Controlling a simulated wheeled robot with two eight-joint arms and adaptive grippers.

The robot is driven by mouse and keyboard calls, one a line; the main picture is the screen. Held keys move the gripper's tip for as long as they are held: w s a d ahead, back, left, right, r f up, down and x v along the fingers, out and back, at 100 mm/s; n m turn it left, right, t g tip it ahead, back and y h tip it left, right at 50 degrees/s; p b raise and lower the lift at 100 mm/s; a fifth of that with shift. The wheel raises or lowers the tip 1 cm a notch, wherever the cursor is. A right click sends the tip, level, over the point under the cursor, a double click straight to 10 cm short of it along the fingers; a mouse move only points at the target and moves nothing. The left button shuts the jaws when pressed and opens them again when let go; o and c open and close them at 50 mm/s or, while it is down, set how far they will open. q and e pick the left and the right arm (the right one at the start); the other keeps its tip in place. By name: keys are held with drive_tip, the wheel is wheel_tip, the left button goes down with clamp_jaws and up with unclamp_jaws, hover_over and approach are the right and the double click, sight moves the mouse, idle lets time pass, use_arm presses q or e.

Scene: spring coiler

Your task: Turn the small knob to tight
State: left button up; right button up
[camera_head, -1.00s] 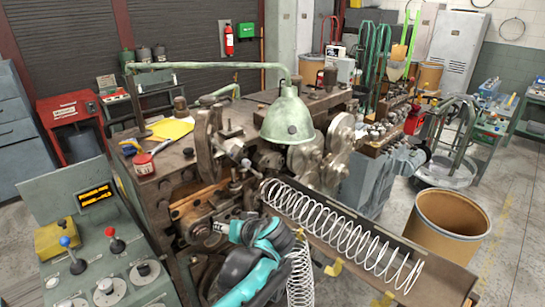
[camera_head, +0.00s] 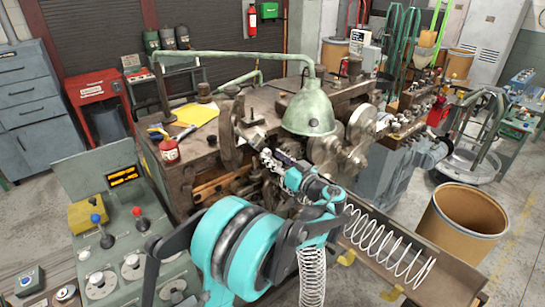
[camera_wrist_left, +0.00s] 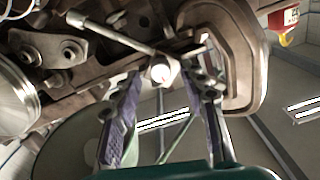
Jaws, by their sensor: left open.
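My left gripper (camera_head: 272,158) reaches to the front of the coiling machine (camera_head: 190,180), just below the green lamp shade. In the left wrist view its two purple-grey fingers (camera_wrist_left: 168,88) are open and stand apart. A small metal knob (camera_wrist_left: 161,70) with a round pale end and a thin bar handle (camera_wrist_left: 115,35) shows between and just beyond the fingertips. I cannot tell whether a finger touches it. In the head view my arm and gripper largely hide the knob area. My right gripper is not in view.
The green lamp shade (camera_head: 308,112) hangs close above the gripper. A trough (camera_head: 440,275) with a white coil spring (camera_head: 395,250) runs to the lower right, beside a brown drum (camera_head: 465,222). A control panel (camera_head: 110,200) with joysticks stands at the left.

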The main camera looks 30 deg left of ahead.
use_arm(q)
drive_tip(key=shift+w+a, duration=0.2)
drive_tip(key=shift+a, duration=0.3)
clamp_jaws()
drive_tip(key=shift+m, duration=0.3)
drive_tip(key=m+b, duration=0.1)
drive_tip(key=m, duration=0.2)
drive_tip(key=shift+m, duration=0.3)
drive_tip(key=m, duration=0.4)
drive_tip(key=shift+b, duration=0.35)
drive_tip(key=m, duration=0.5)
drive_tip(key=shift+b, duration=0.3)
drive_tip(key=shift+m, duration=2.3)
